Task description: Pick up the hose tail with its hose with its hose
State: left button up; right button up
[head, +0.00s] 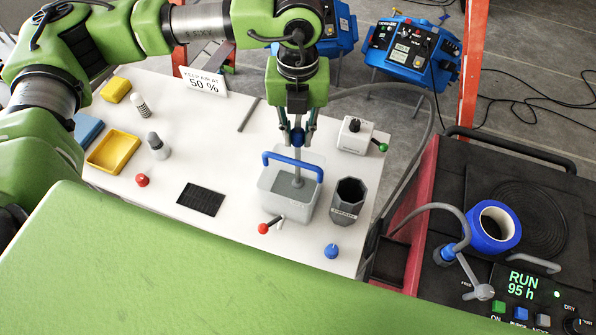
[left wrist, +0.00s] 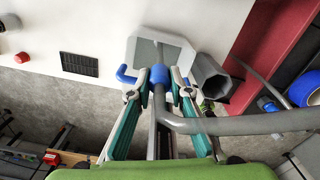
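The hose tail is a grey tube (head: 297,165) with a blue collar (head: 297,138). It stands upright, its lower end inside a translucent bucket (head: 270,205) with a blue handle (head: 270,160). My left gripper (head: 297,133) points down over the bucket, its fingers closed on both sides of the collar. In the left wrist view the collar (left wrist: 158,74) sits between the fingertips (left wrist: 158,84). The grey hose (left wrist: 240,125) bends away to the right there. Whether the tube's end touches the bucket's bottom is hard to tell. My right gripper is not in view.
A dark grey cup (head: 348,200) stands close right of the bucket, a white box (head: 355,136) behind it. A red-knobbed piece (head: 264,228) and blue ball (head: 331,251) lie in front. A machine (head: 500,160) with blue tape (head: 494,227) is at right. The white table (head: 240,165) has bare room left.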

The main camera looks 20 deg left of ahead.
pick_arm(q)
grip_shut()
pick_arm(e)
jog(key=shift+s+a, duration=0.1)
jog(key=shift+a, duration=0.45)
pick_arm(q)
notch_tip(320, 180, up, 28)
jog(key=b, duration=0.3)
jog(key=shift+b, duration=0.35)
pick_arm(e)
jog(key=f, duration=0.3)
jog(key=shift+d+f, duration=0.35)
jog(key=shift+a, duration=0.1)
